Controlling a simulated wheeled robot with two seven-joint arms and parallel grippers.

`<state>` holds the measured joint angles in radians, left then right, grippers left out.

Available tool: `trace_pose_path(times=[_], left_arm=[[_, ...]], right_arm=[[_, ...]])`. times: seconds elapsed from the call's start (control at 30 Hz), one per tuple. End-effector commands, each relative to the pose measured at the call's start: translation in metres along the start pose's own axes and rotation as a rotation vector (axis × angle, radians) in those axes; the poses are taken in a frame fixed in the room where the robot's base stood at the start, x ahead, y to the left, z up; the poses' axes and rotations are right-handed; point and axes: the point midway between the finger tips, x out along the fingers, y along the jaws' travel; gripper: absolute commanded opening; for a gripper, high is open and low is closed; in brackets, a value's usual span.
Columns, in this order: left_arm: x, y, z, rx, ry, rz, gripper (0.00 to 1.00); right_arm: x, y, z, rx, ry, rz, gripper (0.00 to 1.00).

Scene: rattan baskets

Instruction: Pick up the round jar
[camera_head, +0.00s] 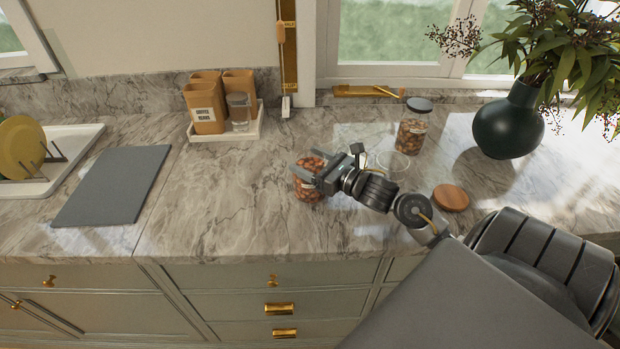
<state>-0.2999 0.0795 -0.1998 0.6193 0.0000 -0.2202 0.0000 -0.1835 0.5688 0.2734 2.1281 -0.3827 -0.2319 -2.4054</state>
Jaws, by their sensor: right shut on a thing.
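A round glass jar of reddish-brown nuts (308,189) is on the marble counter near its front edge, in the middle of the head view. My right gripper (318,172) reaches in from the right and is shut on this jar. Its fingers cover part of the jar's upper right side. I cannot tell whether the jar's base touches the counter. A taller jar with a dark lid (412,128) stands upright farther back to the right. My left gripper is not in view.
A round wooden lid (450,198) lies right of my wrist. A dark green vase (508,125) stands at the right. A white tray (250,133) with brown canisters is at the back. A grey board (115,186) lies left, beside a dish rack (62,150). Counter between board and jar is clear.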

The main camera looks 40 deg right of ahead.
Motion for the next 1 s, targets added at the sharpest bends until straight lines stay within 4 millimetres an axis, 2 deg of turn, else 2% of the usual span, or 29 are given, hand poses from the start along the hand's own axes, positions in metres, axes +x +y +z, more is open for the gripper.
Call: trace_pose_path(times=[0.07, 0.1, 0.47, 0.63, 0.93, 0.97, 1.0], left_arm=[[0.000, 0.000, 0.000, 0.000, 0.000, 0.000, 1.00], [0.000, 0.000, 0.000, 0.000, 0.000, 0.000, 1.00], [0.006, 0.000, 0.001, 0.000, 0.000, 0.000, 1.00], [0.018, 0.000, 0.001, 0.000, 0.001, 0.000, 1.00], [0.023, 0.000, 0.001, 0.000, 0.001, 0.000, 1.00], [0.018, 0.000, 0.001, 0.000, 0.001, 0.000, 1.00], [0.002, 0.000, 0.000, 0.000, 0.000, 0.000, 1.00]], right_arm=[[0.000, 0.000, 0.001, 0.000, -0.001, 0.000, 0.04], [0.000, 0.000, 0.000, 0.000, -0.001, 0.000, 0.00], [0.000, 0.000, 0.007, -0.003, 0.002, 0.002, 0.00], [-0.001, 0.001, 0.032, -0.009, -0.003, 0.003, 0.00], [-0.044, 0.025, 0.089, -0.009, -0.001, 0.004, 0.00], [-0.048, 0.028, 0.096, -0.005, 0.000, 0.004, 0.00], [-0.055, 0.031, 0.103, 0.005, 0.004, 0.001, 0.00]])
